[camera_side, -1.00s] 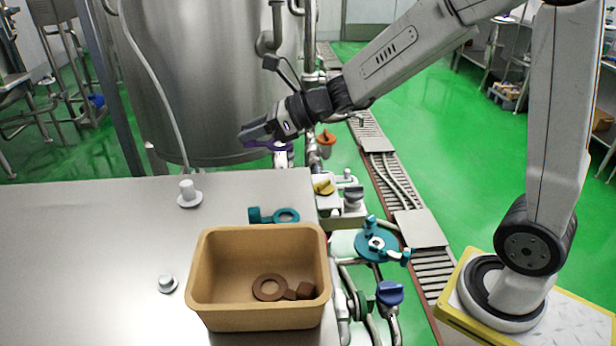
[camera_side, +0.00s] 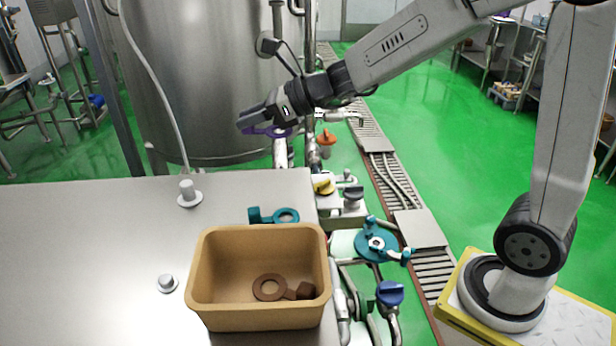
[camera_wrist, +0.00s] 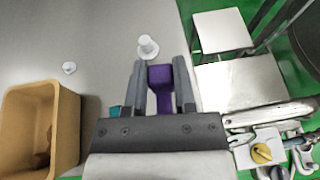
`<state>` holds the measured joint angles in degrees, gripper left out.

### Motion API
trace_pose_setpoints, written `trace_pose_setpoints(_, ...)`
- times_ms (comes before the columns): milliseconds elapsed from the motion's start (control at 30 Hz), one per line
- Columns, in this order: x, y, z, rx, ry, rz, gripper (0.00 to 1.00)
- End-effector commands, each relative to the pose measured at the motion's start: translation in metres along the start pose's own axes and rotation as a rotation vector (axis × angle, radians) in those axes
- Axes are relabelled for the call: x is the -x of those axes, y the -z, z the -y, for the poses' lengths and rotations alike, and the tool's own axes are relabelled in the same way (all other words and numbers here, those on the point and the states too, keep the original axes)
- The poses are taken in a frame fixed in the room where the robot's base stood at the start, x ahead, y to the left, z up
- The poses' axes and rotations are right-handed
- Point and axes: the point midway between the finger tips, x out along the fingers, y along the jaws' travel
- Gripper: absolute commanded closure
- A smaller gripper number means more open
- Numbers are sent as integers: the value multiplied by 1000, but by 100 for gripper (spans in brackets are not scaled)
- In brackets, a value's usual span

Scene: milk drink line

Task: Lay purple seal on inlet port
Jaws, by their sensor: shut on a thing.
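Two pale fittings stand on the table: a taller flanged peg (camera_side: 188,192), also in the wrist view (camera_wrist: 147,46), and a low, short one (camera_side: 167,284). I cannot tell which is the inlet port. Both are bare.
A tan bin (camera_side: 205,295) at the table's front holds a brown seal (camera_side: 269,287). A teal seal (camera_side: 286,216) lies behind the bin. Valves and pipes with a teal disc (camera_side: 376,245) stand right of the table. A large steel tank (camera_side: 210,80) stands behind. The table's left is clear.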

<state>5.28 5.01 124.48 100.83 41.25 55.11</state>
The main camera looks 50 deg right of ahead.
Motion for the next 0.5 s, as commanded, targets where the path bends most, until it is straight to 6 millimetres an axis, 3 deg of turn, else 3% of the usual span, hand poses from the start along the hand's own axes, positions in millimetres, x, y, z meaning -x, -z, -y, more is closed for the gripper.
trace_pose_setpoints(200, 11, -23, 3, 1, 2, 2, 100)
trace_pose_setpoints(500, 37, -13, 44, 4, -13, -1, 100)
